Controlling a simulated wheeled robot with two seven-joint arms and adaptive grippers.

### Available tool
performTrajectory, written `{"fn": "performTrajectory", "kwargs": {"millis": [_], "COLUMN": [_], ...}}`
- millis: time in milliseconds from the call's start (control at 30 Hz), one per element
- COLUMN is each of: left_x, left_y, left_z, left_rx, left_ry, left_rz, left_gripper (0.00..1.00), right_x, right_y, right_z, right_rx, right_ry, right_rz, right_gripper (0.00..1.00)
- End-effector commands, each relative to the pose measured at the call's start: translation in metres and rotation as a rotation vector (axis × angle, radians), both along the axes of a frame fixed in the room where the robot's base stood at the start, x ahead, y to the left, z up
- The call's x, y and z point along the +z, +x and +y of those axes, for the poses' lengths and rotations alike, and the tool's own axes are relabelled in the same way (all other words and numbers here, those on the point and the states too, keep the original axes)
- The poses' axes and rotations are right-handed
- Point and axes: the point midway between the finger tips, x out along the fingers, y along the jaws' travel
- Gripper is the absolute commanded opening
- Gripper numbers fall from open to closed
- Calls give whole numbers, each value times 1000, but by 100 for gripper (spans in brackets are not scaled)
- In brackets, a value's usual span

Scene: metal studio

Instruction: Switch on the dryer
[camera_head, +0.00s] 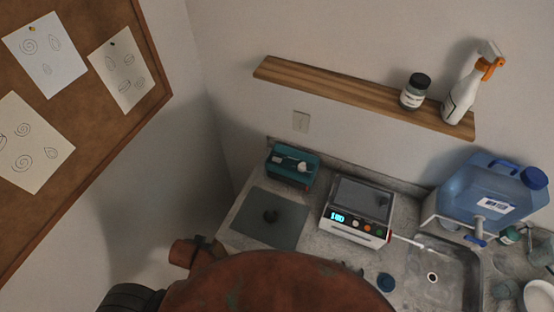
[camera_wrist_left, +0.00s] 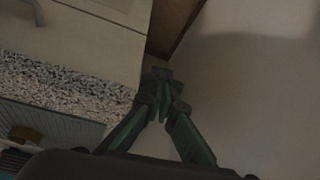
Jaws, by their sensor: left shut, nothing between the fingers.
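The dryer (camera_head: 355,210) is a white box-shaped device on the counter, with a dark panel on top and a small lit cyan display at its front left. My right gripper is not in view.
A dark mat (camera_head: 284,221) with a small dark object and a teal box (camera_head: 292,167) lie left of the dryer. A sink (camera_head: 457,278) and blue water jug (camera_head: 487,190) are at right. A wooden shelf (camera_head: 350,95) holds a jar (camera_head: 414,92) and spray bottle (camera_head: 466,88).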

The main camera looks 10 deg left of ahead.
Motion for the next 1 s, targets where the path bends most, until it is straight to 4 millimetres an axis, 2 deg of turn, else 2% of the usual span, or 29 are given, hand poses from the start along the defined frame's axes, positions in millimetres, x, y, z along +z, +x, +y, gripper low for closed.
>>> {"fn": "performTrajectory", "kwargs": {"millis": [33,167,200,267,467,667,800,900,1000], "left_x": [18,51,49,52,76,121,167,195,211], "left_y": [-1,-3,15,35,102,176,224,246,255], "left_z": [1,1,-7,-15,-48,-95,-135,-158,-170], "left_rx": [2,6,-1,-8,-31,-66,-99,-120,-130], "left_ry": [1,2,-9,-18,-64,-136,-203,-245,-267], "left_rz": [-10,-27,-69,-124,-323,-569,-764,-871,-926], "left_gripper": [0,0,0,0,0,0,0,0,0], "right_x": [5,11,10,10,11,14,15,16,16], "right_y": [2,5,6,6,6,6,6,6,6], "right_z": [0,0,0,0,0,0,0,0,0], "right_rx": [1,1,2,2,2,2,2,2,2], "right_ry": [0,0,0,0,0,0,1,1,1], "right_rz": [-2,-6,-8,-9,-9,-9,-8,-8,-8], "right_gripper": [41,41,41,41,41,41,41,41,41]}}
